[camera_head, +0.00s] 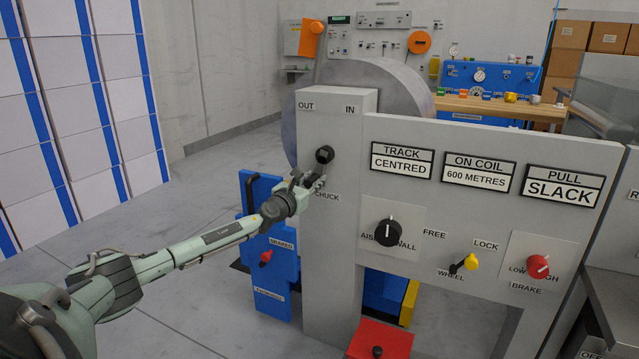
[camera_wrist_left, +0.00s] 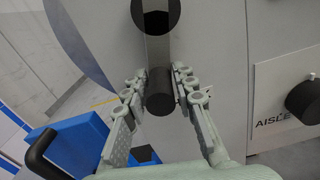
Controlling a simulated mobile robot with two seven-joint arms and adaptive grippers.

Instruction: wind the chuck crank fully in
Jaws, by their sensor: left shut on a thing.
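The chuck crank (camera_head: 324,155) is on the upper front of the grey column, above the CHUCK label and below the OUT and IN labels. In the left wrist view its black hub (camera_wrist_left: 155,16) is at the top, and a grey arm (camera_wrist_left: 158,50) runs down to a black knob (camera_wrist_left: 160,92). My left gripper (camera_head: 314,182) is at the crank, with its fingers (camera_wrist_left: 160,85) on either side of the knob, shut on it. In the head view the gripper hides the knob. My right gripper is in neither view.
Right of the column is a panel (camera_head: 500,220) with a black selector (camera_head: 388,232), a yellow wheel lever (camera_head: 470,262) and a red brake knob (camera_head: 538,266). A blue pedestal (camera_head: 272,250) stands left of the column. A large grey roll (camera_head: 385,75) is behind. Open floor lies left.

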